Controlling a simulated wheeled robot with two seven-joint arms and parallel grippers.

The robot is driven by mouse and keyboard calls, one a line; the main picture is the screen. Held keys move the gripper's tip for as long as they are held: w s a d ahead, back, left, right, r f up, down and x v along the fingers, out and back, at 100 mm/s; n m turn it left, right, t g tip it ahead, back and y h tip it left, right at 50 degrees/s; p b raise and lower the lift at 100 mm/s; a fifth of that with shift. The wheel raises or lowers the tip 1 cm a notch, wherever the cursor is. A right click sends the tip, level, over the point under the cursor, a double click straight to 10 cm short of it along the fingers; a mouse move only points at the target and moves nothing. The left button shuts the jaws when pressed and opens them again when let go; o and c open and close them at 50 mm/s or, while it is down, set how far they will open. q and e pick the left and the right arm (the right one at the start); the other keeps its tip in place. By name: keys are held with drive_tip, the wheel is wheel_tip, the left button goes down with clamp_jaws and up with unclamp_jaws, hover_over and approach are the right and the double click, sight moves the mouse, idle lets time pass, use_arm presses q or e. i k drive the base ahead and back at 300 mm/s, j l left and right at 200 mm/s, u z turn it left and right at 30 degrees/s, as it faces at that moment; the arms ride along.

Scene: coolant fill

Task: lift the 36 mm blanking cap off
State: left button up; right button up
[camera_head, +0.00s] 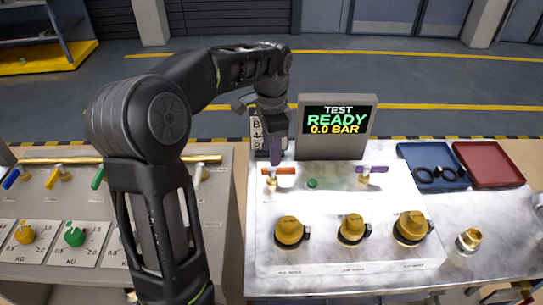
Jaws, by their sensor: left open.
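Three yellow caps with dark side tabs sit in a row on the front of the light metal bench: a left cap (289,231), a middle cap (351,229) and a right cap (410,227). The middle one looks smallest. The labels below them are too small to read, so I cannot tell which is 36 mm. My left gripper (277,155) is open and points down behind the row, close to the orange valve handle (283,171). It is apart from all the caps. I cannot tell whether it touches the handle. My right gripper is not in view.
A test display (337,120) reads READY, 0.0 BAR. A purple valve handle (372,169) and a green button (312,183) are behind the caps. A blue tray (418,153) with black rings and an empty red tray (488,163) lie right. A brass fitting (468,241) stands beside the caps.

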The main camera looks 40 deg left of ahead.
sight(352, 229)
drive_tip(key=k+l, duration=0.8)
drive_tip(key=l, duration=0.1)
